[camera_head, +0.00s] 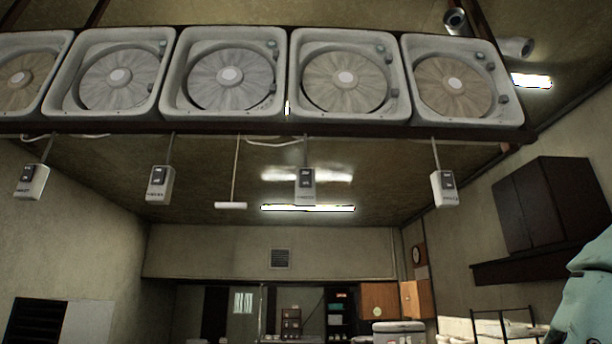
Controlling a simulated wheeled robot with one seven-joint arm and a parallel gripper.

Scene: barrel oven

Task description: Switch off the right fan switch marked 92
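Several pale switch boxes with dark rocker panels hang on thin stems below a row of fans. The rightmost switch box (444,188) hangs below the right end of the row. Another switch box (305,187) hangs left of it, near the middle, with two more, one at centre left (160,184) and one at far left (31,181). The markings on the boxes are too small to read, so I cannot tell which is 92. The rocker positions are also unclear. My gripper is not in view; a pale teal arm part of mine shows at the lower right edge.
The square fans (345,78) sit on a dark beam (330,128) overhead. A lit tube lamp (307,208) hangs behind the switches. A dark wall cabinet (550,205) is at the right. The air around the rightmost switch box looks clear.

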